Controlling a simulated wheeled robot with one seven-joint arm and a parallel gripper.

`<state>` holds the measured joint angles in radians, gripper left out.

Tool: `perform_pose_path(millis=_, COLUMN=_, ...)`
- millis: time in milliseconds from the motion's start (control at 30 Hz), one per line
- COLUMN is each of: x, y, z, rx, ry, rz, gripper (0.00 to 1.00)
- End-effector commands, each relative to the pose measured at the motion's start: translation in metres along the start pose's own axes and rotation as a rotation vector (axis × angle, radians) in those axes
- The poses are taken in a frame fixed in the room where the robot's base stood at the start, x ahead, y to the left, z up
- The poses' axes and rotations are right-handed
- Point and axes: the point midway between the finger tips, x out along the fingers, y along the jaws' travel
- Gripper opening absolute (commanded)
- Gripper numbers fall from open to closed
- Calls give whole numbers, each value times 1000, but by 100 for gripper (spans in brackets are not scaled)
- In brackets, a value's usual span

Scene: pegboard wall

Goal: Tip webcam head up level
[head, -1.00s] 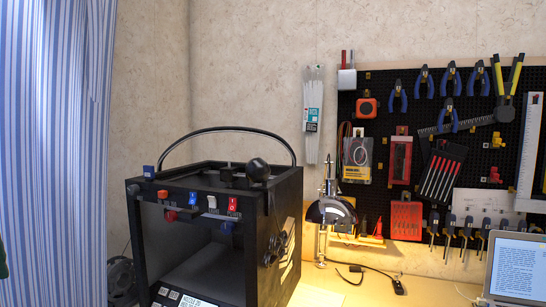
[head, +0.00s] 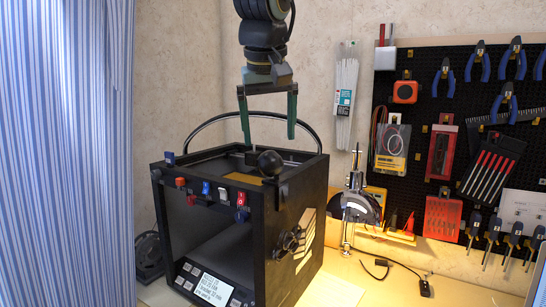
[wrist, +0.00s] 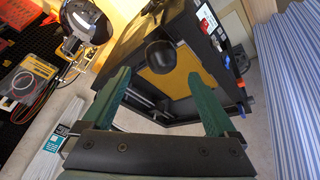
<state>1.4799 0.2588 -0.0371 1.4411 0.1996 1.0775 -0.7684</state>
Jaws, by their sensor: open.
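A black ball-shaped head (head: 269,163) sits on the top front edge of the black box-shaped machine (head: 313,205), near its right corner. It seems to be the webcam head; its lens and exact tilt cannot be made out. In the wrist view the black head (wrist: 160,56) shows beyond and between my fingers. My gripper (head: 268,140) has two green fingers pointing down, open and empty, above the machine's top. No contact with the head is visible.
A lamp-like device (head: 358,207) stands to the right. A pegboard (head: 430,90) with tools hangs behind.

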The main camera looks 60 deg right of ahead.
Motion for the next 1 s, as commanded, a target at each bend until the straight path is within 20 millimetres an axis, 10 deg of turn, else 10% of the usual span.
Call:
perform_pose_path(millis=400, x=66, y=0, z=-1, rx=0, ry=-1, rz=-1, gripper=93)
perform_pose_path(millis=800, x=76, y=0, z=0, rx=0, ry=1, rz=1, gripper=93)
perform_pose_path(millis=1000, x=76, y=0, z=0, rx=0, ry=1, rz=1, gripper=72)
